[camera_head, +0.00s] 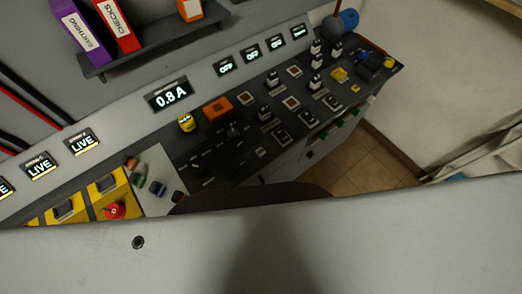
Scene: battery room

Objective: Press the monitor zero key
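A lit monitor display reading 0.8 A (170,95) sits on the sloped grey panel above the dark control desk (205,160). Below and right of it are an orange block (217,108) and a small yellow piece (186,123). Small dark controls lie in front of them. No zero label is readable, so I cannot tell which part is the zero key. Neither gripper is in view. A large pale surface and a dark curved shape cover the lower part of the view and hide the desk's near edge.
Displays reading OFF (226,65) line the panel to the right; LIVE displays (82,142) are at left. A red button (114,211) sits on a yellow box. Several black-and-white switches (272,80) stand on the desk. A shelf (150,47) with binders hangs above. Tiled floor (370,165) is clear at right.

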